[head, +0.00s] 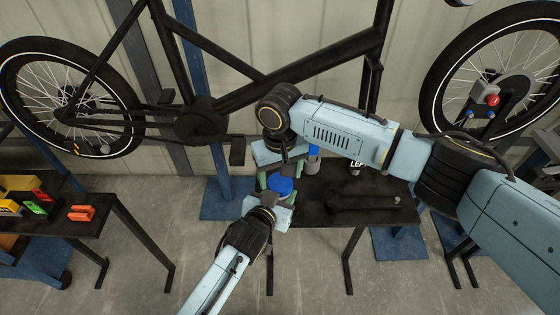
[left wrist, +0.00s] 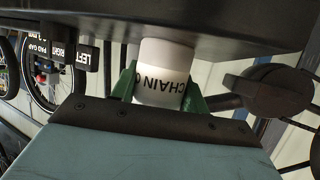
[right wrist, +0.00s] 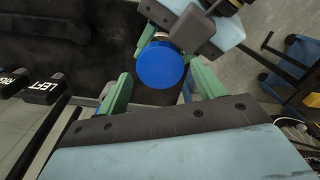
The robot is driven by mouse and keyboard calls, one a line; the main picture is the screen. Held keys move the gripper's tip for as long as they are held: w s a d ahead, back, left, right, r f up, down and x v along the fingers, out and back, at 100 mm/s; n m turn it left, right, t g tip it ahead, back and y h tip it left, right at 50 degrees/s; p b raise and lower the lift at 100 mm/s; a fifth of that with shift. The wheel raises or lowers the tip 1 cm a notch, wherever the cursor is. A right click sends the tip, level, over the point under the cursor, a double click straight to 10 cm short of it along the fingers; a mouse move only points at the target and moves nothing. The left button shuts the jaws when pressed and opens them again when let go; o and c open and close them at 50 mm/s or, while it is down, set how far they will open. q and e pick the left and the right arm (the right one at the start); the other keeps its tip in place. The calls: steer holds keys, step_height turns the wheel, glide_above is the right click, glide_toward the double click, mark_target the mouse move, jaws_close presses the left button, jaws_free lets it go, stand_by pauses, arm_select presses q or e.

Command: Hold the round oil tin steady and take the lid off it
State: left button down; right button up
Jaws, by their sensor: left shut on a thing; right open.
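The round oil tin (left wrist: 163,75) is white with black "CHAIN O" lettering. In the left wrist view it sits between the green fingers of my left gripper (left wrist: 163,92), which is shut on its side. Its blue round lid (head: 281,185) is on top; it also shows in the right wrist view (right wrist: 160,65). My right gripper (right wrist: 162,88) is open, with one green finger on each side of the lid in that view. I cannot tell whether they touch it. In the head view my left gripper (head: 274,199) comes from below and my right gripper (head: 282,163) from above.
The dark bench (head: 335,190) lies under the tin and to its right. A blue object (head: 313,158) stands close to my right arm. A black bike (head: 205,115) hangs behind. A side table (head: 75,229) at left carries coloured parts, including an orange one (head: 81,213).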

steer(key=shift+f, duration=1.15)
steer(key=c, duration=0.7)
steer(key=o, duration=0.9)
steer(key=shift+o, duration=0.2)
steer(key=shift+r, duration=2.35)
arm_select(q)
steer(key=c, duration=0.7)
jaws_free()
steer(key=shift+o, duration=0.2)
